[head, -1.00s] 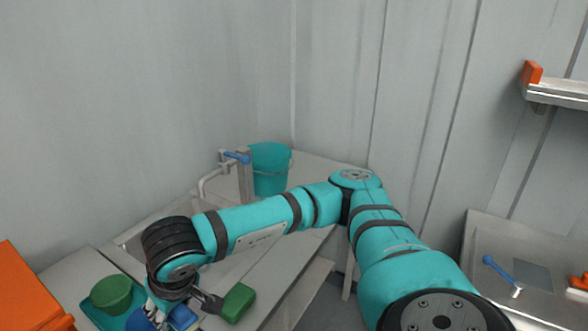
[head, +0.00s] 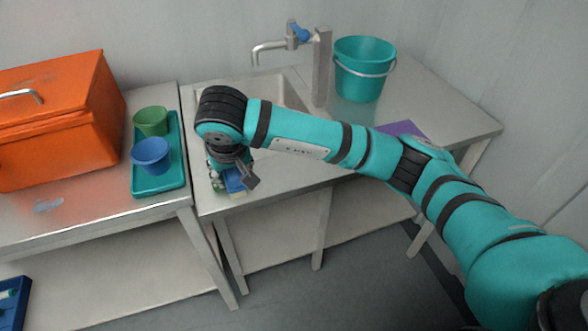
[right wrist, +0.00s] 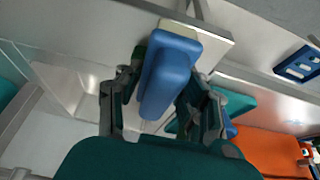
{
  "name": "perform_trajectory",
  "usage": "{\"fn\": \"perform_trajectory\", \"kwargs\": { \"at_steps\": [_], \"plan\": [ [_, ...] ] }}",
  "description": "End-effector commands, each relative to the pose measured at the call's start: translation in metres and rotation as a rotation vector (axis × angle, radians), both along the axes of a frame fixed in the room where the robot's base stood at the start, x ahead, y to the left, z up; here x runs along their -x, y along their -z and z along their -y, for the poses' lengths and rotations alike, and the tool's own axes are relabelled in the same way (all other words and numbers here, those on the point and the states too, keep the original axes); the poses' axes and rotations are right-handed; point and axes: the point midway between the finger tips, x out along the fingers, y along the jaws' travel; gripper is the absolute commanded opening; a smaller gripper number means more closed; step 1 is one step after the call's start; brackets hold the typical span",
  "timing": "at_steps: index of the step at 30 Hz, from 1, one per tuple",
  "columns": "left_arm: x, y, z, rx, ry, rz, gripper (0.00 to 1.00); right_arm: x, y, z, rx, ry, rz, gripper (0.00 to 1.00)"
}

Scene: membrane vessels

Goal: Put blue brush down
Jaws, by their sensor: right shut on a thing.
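My right gripper (head: 235,182) is shut on the blue brush, at the front edge of the sink table in the head view. The blue brush (right wrist: 168,75) has a smooth blue back and cream bristles, and sits between the two fingers in the right wrist view. In the head view the brush (head: 234,180) is partly hidden by the gripper. I cannot tell whether its bristles touch the tabletop. My left gripper is not in view.
The steel sink table (head: 282,172) has a tap (head: 270,47), a teal bucket (head: 364,68) and a purple sheet (head: 402,129). On the left table are a teal tray (head: 173,176) with a green cup (head: 150,121) and a blue cup (head: 150,154), and an orange box (head: 62,125).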

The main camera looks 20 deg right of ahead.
Motion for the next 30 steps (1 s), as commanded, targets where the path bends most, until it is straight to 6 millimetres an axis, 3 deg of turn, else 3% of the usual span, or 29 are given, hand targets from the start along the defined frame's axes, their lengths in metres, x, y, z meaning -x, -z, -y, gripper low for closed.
{"fn": "perform_trajectory", "kwargs": {
  "at_steps": [4, 16, 26, 30],
  "plan": [
    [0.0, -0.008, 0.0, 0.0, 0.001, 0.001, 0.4, -0.009, 0.001, 0.02, 0.002, 0.008, -0.004, 0.08],
    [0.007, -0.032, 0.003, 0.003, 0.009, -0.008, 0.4, -0.045, 0.01, 0.115, 0.001, 0.007, -0.003, 0.08],
    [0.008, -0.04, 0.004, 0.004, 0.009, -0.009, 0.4, -0.057, 0.014, 0.147, 0.001, 0.005, -0.003, 0.08],
    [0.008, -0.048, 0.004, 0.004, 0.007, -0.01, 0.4, -0.055, 0.039, 0.144, -0.001, 0.001, -0.007, 0.08]
  ]
}}
